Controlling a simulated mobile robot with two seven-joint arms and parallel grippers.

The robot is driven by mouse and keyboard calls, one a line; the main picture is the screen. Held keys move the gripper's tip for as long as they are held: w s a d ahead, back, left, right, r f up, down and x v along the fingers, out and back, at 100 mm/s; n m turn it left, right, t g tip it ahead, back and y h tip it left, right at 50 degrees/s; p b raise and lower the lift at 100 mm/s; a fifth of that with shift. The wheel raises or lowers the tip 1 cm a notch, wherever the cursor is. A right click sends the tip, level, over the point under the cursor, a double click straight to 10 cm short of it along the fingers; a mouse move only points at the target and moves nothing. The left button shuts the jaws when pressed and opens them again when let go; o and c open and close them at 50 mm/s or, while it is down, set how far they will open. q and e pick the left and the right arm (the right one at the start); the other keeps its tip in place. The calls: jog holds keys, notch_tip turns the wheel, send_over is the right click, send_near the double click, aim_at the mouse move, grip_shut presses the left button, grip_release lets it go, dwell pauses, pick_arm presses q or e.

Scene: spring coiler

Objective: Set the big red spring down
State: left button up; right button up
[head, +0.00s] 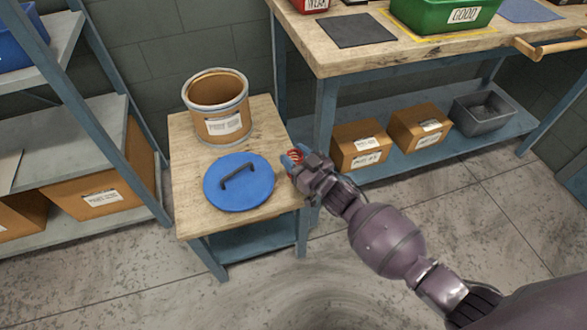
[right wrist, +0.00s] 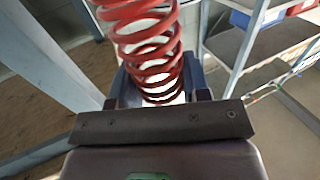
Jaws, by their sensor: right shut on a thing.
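The big red spring (right wrist: 146,45) fills the upper middle of the right wrist view, its coils running up out of the frame. My right gripper (right wrist: 155,88) is shut on it, with a blue finger on each side. In the head view the right gripper (head: 292,162) is at the right edge of the small wooden table (head: 263,122), just right of the blue lid. Only a few red coils of the spring (head: 296,156) show there between the fingers. I cannot tell whether the spring touches the table. My left gripper is not in view.
A round blue lid (head: 239,182) with a dark handle lies on the small table. Behind it stands an open brown drum (head: 217,107). A workbench (head: 340,61) with a black mat (head: 357,30) and a green bin (head: 440,12) is at the back right. Shelving (head: 75,131) stands left.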

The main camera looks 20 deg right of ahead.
notch_tip(320, 180, down, 5)
jog(key=shift+s+r+b, duration=0.1)
jog(key=shift+r+b, duration=0.05)
jog(key=shift+b, duration=0.7)
jog(key=shift+f+b, duration=0.3)
jog(key=shift+f, duration=0.25)
jog(key=shift+r, duration=0.25)
jog(key=shift+f, duration=0.3)
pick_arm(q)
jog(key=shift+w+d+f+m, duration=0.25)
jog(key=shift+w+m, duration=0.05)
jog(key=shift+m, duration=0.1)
pick_arm(e)
jog(key=o, duration=1.1)
jog(key=shift+r, duration=0.1)
